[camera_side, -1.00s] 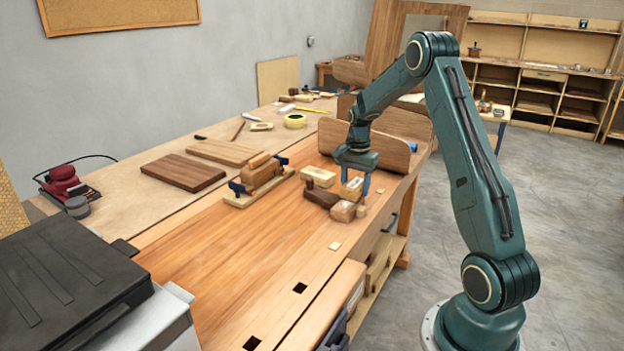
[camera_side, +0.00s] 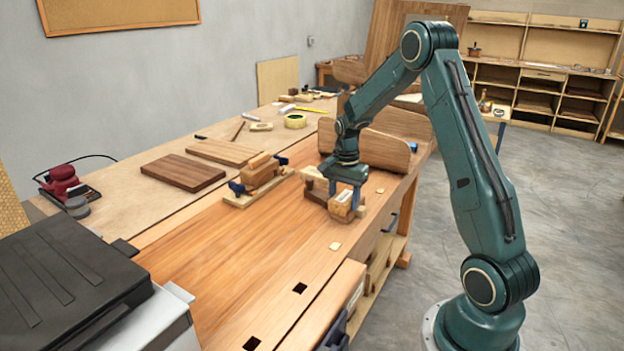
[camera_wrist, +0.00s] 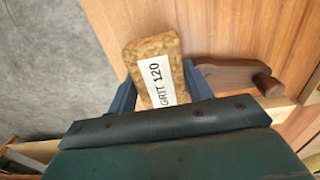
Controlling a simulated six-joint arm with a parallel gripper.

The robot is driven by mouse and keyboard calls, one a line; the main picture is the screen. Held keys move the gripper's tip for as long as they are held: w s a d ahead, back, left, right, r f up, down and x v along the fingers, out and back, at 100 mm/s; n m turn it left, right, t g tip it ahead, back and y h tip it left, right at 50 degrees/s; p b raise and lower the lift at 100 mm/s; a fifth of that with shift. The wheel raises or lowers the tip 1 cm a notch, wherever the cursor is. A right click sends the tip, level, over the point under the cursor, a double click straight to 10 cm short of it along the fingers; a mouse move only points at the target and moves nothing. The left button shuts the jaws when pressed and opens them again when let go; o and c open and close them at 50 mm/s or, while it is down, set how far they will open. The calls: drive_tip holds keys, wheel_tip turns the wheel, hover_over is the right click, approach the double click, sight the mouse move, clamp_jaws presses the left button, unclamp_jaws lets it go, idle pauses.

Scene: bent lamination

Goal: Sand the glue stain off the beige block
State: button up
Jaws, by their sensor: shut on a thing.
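My gripper (camera_side: 344,203) is low over the workbench, pointing down. Its blue fingers are shut on a yellow-brown sanding block (camera_side: 342,206). The wrist view shows this sanding block (camera_wrist: 148,52) between the fingers (camera_wrist: 162,86), with a white "GRIT 120" label facing the camera. A pale beige block (camera_side: 311,173) shows just left of my gripper in the side view, partly hidden by it. I cannot make out a glue stain. I cannot tell whether the sanding block touches anything beneath it.
A dark brown wooden piece (camera_side: 315,193) lies beside my gripper; its knob end shows in the wrist view (camera_wrist: 268,84). A clamped wooden assembly (camera_side: 260,175) stands to the left. Upright boards (camera_side: 385,152) stand behind. The front bench top (camera_side: 240,250) is mostly clear.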

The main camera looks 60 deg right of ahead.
drive_tip(key=shift+s+d, duration=0.1)
drive_tip(key=shift+d, duration=3.05)
drive_tip(key=shift+d+r, duration=0.2)
drive_tip(key=shift+r, duration=0.45)
drive_tip(key=shift+d+r, duration=0.15)
drive_tip(key=shift+r, duration=3.3)
